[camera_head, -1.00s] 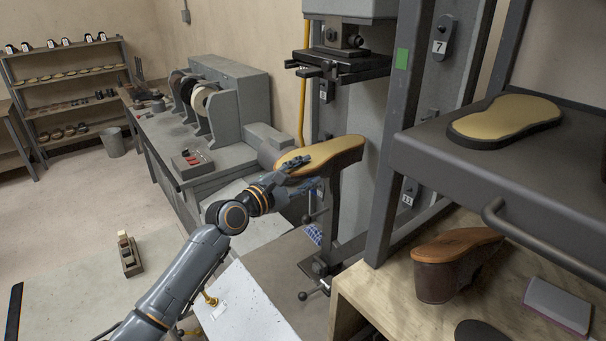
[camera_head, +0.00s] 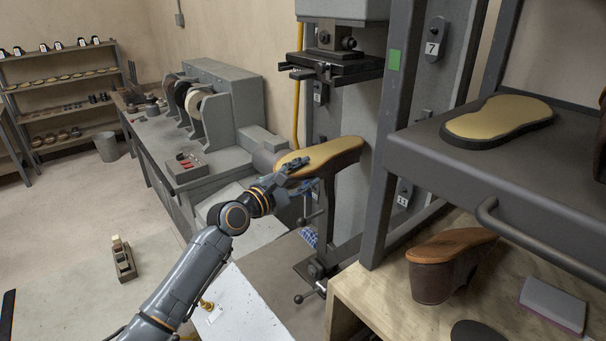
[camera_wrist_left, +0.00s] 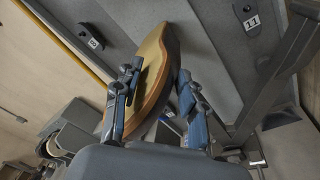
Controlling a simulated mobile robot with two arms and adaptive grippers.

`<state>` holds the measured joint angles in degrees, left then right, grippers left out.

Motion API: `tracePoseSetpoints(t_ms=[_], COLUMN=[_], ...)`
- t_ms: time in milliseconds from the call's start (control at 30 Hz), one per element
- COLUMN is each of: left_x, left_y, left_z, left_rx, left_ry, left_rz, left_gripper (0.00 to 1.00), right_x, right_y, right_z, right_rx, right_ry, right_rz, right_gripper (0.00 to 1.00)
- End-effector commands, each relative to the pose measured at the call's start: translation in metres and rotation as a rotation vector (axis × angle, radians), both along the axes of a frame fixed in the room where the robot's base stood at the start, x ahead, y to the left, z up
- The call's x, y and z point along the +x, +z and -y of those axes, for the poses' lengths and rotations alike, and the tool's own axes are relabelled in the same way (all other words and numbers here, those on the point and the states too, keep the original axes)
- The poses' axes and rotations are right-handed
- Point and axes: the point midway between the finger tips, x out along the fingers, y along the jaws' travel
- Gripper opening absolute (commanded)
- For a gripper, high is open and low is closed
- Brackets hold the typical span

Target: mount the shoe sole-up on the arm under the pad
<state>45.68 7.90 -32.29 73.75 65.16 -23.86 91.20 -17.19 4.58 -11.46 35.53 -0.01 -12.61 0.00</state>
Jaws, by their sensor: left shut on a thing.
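The shoe (camera_head: 335,154), tan sole facing up, is at the middle of the head view. My left gripper (camera_head: 298,172) is shut on its left end, with fingers on both sides. In the left wrist view the shoe (camera_wrist_left: 152,80) sits between the two fingers of the gripper (camera_wrist_left: 158,100), its tan sole edge showing. The dark pad (camera_head: 335,68) of the press hangs above the shoe with a clear gap. The machine's upright grey arm (camera_head: 346,205) stands below the shoe's right part. The shoe hides the arm's top, so I cannot tell whether they touch. My right gripper is not in view.
A grey shelf (camera_head: 480,165) with a tan sole (camera_head: 500,119) stands close on the right. Below it, a brown shoe (camera_head: 445,266) and a grey-pink block (camera_head: 553,304) are on a wooden bench (camera_head: 385,305). A grey grinding machine (camera_head: 225,95) stands behind left.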

Motion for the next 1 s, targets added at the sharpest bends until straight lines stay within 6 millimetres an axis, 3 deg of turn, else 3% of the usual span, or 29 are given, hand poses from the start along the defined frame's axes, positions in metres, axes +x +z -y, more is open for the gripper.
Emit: tracePoseSetpoints(t_ms=[233,267,367,767,1000], left_x=[0.000,0.000,0.000,-0.002,-0.024], left_y=[0.001,0.001,0.001,-0.002,-0.002], left_z=[0.000,0.000,0.000,-0.003,-0.024], left_rx=[-0.002,-0.001,-0.002,0.001,0.001], left_ry=[0.000,0.000,0.000,0.001,0.000], left_rz=[0.002,0.002,0.002,-0.003,-0.001], left_gripper=[0.00,0.47,0.68,0.68,0.68], right_x=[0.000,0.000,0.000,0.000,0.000], right_y=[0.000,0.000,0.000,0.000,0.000], right_z=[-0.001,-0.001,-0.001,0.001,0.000], right_rx=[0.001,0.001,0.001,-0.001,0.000], right_ry=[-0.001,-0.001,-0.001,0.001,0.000], right_rz=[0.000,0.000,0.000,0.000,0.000], right_gripper=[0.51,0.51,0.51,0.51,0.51])
